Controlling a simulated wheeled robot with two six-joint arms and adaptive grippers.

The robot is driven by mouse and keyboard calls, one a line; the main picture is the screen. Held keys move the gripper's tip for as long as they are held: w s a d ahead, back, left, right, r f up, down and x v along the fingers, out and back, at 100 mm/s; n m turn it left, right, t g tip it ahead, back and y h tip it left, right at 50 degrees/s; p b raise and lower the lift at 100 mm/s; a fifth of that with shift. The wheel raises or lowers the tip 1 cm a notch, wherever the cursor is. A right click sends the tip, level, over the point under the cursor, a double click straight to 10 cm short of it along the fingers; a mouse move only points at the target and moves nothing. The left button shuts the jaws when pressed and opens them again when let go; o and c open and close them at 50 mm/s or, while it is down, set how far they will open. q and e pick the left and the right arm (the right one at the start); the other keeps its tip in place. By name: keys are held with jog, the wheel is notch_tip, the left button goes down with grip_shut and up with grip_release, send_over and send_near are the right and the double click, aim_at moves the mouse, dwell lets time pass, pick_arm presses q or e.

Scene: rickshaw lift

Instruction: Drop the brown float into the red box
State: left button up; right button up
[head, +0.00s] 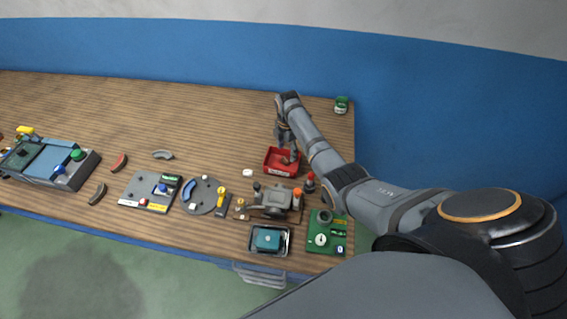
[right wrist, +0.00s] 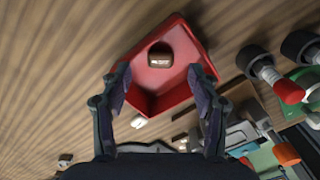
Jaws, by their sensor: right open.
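The red box (head: 270,165) stands on the wooden table toward the back right. In the right wrist view the red box (right wrist: 184,97) lies straight ahead, seen from above. A small brown float (right wrist: 160,60) with a pale label is inside it, near one wall. My right gripper (right wrist: 160,82) is open, with one finger at each side of the box and nothing between them. In the head view my right gripper (head: 290,154) is over the box and hides part of it. The float cannot be made out in the head view. My left gripper is not in view.
In front of the box stand a grey machine (head: 272,199), a green board (head: 327,236) and a tray with a teal block (head: 268,239). A small white piece (head: 247,172) lies left of the box. The table's back left is clear.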

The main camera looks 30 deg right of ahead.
jog(key=shift+r, duration=0.25)
notch_tip(320, 180, up, 12)
jog(key=shift+f, duration=0.2)
dwell(0.5)
